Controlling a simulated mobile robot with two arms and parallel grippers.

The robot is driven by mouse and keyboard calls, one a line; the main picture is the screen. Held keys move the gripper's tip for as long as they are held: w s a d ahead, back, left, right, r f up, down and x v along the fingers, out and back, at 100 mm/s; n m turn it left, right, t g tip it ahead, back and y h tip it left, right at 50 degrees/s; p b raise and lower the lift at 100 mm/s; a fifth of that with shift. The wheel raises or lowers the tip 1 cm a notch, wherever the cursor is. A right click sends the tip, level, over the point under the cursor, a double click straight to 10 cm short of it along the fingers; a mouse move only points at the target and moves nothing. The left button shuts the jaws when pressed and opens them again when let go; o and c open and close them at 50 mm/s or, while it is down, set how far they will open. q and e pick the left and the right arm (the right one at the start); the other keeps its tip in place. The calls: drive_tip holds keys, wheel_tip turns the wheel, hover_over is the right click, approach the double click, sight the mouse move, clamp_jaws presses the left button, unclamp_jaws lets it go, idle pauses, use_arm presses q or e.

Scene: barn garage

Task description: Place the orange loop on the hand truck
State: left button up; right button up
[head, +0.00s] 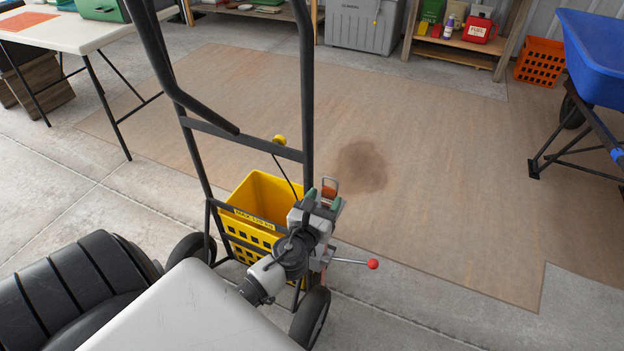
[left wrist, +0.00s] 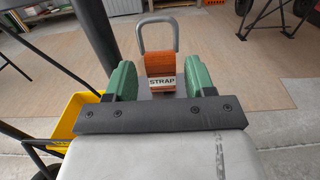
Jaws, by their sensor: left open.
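The black hand truck (head: 245,139) stands upright in front of me, with a yellow crate (head: 262,192) low in its frame. My left gripper (head: 327,200) is beside the frame's right post, open. The orange loop (head: 329,191), an orange strap with a metal ring, shows at its fingers. In the left wrist view, the orange loop (left wrist: 160,66) with its "STRAP" label lies between the green fingers (left wrist: 165,82), with visible gaps on both sides. What supports the loop is hidden. My right gripper is not in view.
A lever with a red knob (head: 373,264) sticks out right of the hand truck. A white table (head: 90,30) stands at the left back, a blue wheelbarrow (head: 597,55) at the right. Grey and orange bins (head: 540,62) and a shelf line the back. The brown mat (head: 440,170) is mostly clear.

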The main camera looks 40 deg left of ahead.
use_arm(q)
drive_tip(key=s+d+f+n+g+y, duration=0.1)
drive_tip(key=s+f+n+g+y, duration=0.15)
drive_tip(key=s+n+g, duration=1.1)
drive_tip(key=s+d+f+n+h, duration=0.1)
drive_tip(key=s+d+n+h, duration=0.5)
drive_tip(key=n, duration=1.2)
drive_tip(key=s+d+b, duration=0.1)
drive_tip(key=s+d, duration=0.3)
drive_tip(key=shift+s+f+g+h, duration=0.35)
drive_tip(key=shift+s, duration=0.05)
drive_tip(key=shift+a, duration=0.1)
